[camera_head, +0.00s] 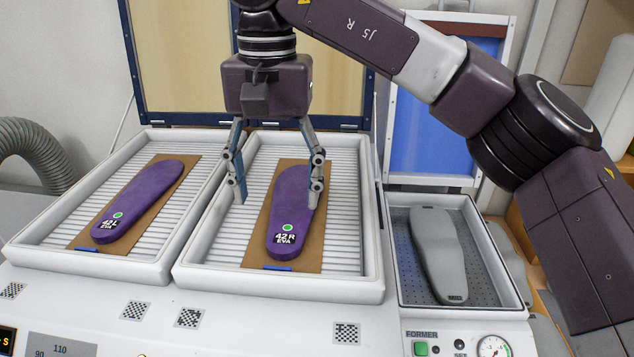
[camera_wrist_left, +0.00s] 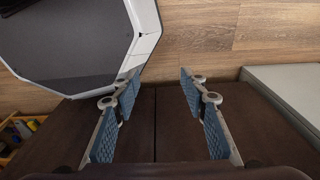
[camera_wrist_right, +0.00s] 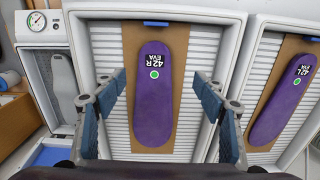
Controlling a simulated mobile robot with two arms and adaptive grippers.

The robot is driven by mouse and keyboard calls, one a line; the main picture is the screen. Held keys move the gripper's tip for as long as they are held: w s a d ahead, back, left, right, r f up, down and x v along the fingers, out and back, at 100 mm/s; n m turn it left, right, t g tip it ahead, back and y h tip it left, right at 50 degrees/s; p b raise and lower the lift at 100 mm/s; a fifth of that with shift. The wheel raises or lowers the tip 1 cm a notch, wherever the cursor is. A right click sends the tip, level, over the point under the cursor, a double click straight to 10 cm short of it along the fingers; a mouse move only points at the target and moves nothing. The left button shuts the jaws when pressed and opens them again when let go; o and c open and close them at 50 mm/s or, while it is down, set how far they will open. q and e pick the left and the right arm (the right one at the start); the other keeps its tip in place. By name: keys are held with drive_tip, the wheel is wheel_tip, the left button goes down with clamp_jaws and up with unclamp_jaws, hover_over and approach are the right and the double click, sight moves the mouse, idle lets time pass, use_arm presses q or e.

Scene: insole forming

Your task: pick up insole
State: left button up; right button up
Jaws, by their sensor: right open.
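A purple insole marked 42 R EVA (camera_head: 290,215) lies flat on a brown board (camera_head: 312,235) in the middle white tray. A second purple insole marked 42 L EVA (camera_head: 140,200) lies on its own board in the left tray. My right gripper (camera_head: 278,192) is open above the 42 R insole, its fingers on either side of it. In the right wrist view the 42 R insole (camera_wrist_right: 155,100) lies between the open fingers (camera_wrist_right: 160,108), not touched by them. My left gripper (camera_wrist_left: 160,82) is open and empty, seen only in the left wrist view, away from the insoles.
Two ribbed white trays (camera_head: 375,285) stand side by side with raised rims and an upright lid behind. A former bay (camera_head: 480,285) at right holds a grey foot-shaped form (camera_head: 438,250). A grey hose (camera_head: 35,145) is at far left. Wood floor (camera_wrist_left: 210,40) shows below my left gripper.

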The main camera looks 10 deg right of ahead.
sight(286, 236)
drive_tip(key=shift+w+d, duration=0.25)
drive_tip(key=shift+d, duration=0.05)
drive_tip(key=shift+f, duration=0.35)
drive_tip(key=shift+s+a+f+p, duration=0.2)
drive_tip(key=shift+s+f+p, duration=0.15)
drive_tip(key=shift+f, duration=0.4)
drive_tip(key=shift+s+f, duration=0.15)
drive_tip(key=shift+f, duration=0.25)
drive_tip(key=f, duration=0.1)
drive_tip(key=f+p, duration=0.2)
drive_tip(key=shift+w+d+f, duration=0.25)
drive_tip(key=shift+d+f, duration=0.1)
drive_tip(key=shift+d, duration=0.05)
drive_tip(key=shift+f, duration=0.35)
use_arm(q)
drive_tip(key=shift+s+a+r, duration=0.2)
drive_tip(key=shift+s+r, duration=0.1)
drive_tip(key=shift+r, duration=0.35)
drive_tip(key=shift+s+a+r, duration=0.15)
drive_tip(key=shift+s+r, duration=0.1)
drive_tip(key=shift+r, duration=0.35)
use_arm(e)
drive_tip(key=shift+s+a, duration=0.1)
drive_tip(key=shift+a, duration=0.05)
drive_tip(key=shift+c, duration=0.7)
drive_tip(key=c, duration=0.9)
use_arm(q)
drive_tip(key=shift+s+d, duration=0.2)
drive_tip(key=shift+s, duration=0.05)
